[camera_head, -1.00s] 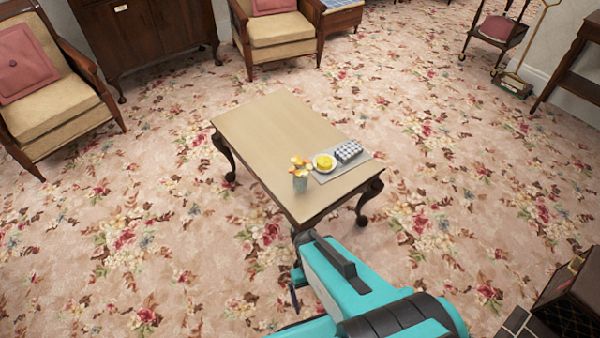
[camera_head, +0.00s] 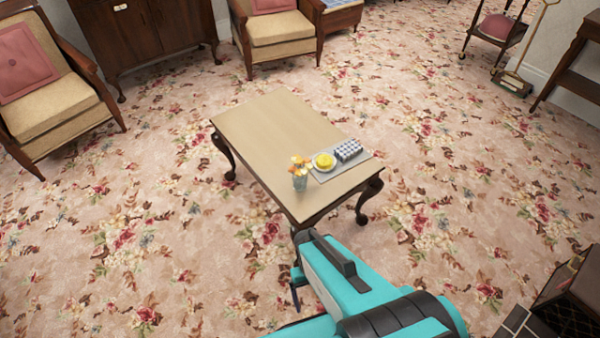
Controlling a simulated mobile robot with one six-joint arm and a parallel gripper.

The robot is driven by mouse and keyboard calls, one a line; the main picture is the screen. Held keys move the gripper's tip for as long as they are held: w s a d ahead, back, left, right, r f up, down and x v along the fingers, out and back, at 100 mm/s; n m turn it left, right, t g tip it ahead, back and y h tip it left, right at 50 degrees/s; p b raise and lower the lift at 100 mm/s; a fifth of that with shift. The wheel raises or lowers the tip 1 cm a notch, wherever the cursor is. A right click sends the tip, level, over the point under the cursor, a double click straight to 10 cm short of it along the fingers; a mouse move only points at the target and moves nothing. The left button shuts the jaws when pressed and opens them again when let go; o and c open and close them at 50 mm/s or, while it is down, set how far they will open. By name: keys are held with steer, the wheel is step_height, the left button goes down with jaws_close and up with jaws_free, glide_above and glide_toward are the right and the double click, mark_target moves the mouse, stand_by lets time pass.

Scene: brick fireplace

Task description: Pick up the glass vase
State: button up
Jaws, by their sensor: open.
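The glass vase (camera_head: 300,182) is a small clear vessel holding yellow and orange flowers. It stands upright near the front edge of the low wooden table (camera_head: 262,135). My turquoise and black arm (camera_head: 365,295) fills the lower middle of the view. My gripper (camera_head: 296,288) shows only as a small dark part at the arm's left side, lower in the picture than the vase and apart from it. It is open, and most of it is hidden behind the arm.
A grey mat (camera_head: 338,171) right of the vase bears a plate with something yellow (camera_head: 323,160) and a grey-and-white patterned block (camera_head: 348,150). Armchairs (camera_head: 45,85) and a dark cabinet (camera_head: 145,35) stand at the back. Flowered carpet is clear around the table.

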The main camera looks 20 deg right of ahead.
step_height(320, 180, up, 17)
steer(key=p, duration=1.7)
steer(key=shift+c, duration=0.6)
